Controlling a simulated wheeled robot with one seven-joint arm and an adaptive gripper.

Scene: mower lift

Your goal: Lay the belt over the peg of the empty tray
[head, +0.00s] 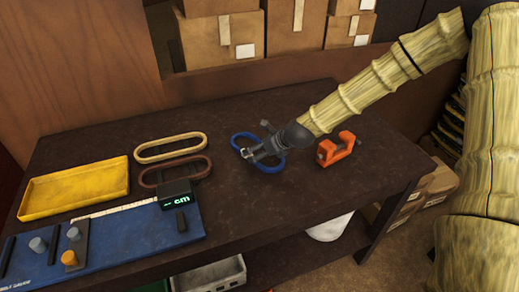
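A blue belt loop (273,167) is on the dark bench near its middle. My gripper (252,154) is over the blue loop and covers part of it. Its fingers are too small to show whether they are open or shut, or touch the belt. A tan belt loop (170,136) and a dark brown belt loop (150,178) lie to the left. A shallow yellow tray (75,190) at the left looks empty, and I see no peg in it. A blue board (135,240) in front carries two grey pegs (74,234) and an orange peg (69,259).
A black display unit (176,193) with green characters stands on the blue board. An orange bracket (336,148) stands right of my gripper. Cardboard boxes (220,38) line the back. A grey bin (210,276) is below the bench. The bench (290,205) is clear in front.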

